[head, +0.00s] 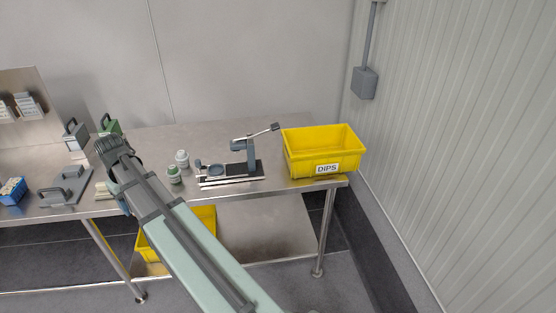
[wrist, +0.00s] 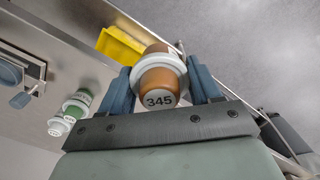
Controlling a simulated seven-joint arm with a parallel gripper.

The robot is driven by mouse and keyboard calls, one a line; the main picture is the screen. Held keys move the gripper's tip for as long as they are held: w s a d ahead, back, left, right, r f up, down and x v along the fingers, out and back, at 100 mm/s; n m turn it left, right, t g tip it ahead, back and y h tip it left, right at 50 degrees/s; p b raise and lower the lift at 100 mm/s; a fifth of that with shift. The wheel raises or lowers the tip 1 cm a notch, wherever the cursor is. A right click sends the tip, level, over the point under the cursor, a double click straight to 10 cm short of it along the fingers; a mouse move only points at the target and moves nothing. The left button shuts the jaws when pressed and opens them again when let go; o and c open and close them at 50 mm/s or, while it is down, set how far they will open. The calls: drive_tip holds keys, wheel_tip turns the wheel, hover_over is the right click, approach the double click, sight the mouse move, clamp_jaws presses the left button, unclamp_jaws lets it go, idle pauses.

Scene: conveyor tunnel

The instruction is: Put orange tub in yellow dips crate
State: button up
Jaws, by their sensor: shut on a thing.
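In the wrist view, the orange tub (wrist: 158,82) with a pale rim and the number 345 is held between the two blue fingers of my gripper (wrist: 160,84). My gripper is shut on it. In the head view, my arm hides the gripper and the tub. The yellow crate (head: 327,150) labelled DiPS stands at the right end of the steel table, apart from my arm. Its inside looks empty from here.
A grey lever device (head: 238,158) stands on the table left of the crate. A green tub (head: 174,175) and a white tub (head: 182,158) stand beside it. Another yellow crate (head: 203,217) is below the table. A corrugated wall (head: 450,120) rises at right.

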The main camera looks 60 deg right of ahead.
drive_tip(key=s+d+r+n, duration=0.1)
drive_tip(key=d+r, duration=0.2)
drive_tip(key=d, duration=1.4)
drive_tip(key=s+d+r+n, duration=0.1)
drive_tip(key=d+r, duration=0.2)
drive_tip(key=d, duration=1.3)
drive_tip(key=s+d+r, duration=0.1)
drive_tip(key=d+r, duration=0.2)
drive_tip(key=d, duration=1.4)
drive_tip(key=s+d+n, duration=0.2)
drive_tip(key=s+d, duration=0.5)
drive_tip(key=s+d+f+n, duration=0.15)
drive_tip(key=s+f, duration=0.25)
drive_tip(key=s, duration=0.4)
drive_tip(key=s+d+f+n, duration=0.1)
drive_tip(key=s+f+n, duration=0.25)
drive_tip(key=s, duration=0.35)
drive_tip(key=shift+f, duration=4.7)
drive_tip(key=shift+f, duration=0.15)
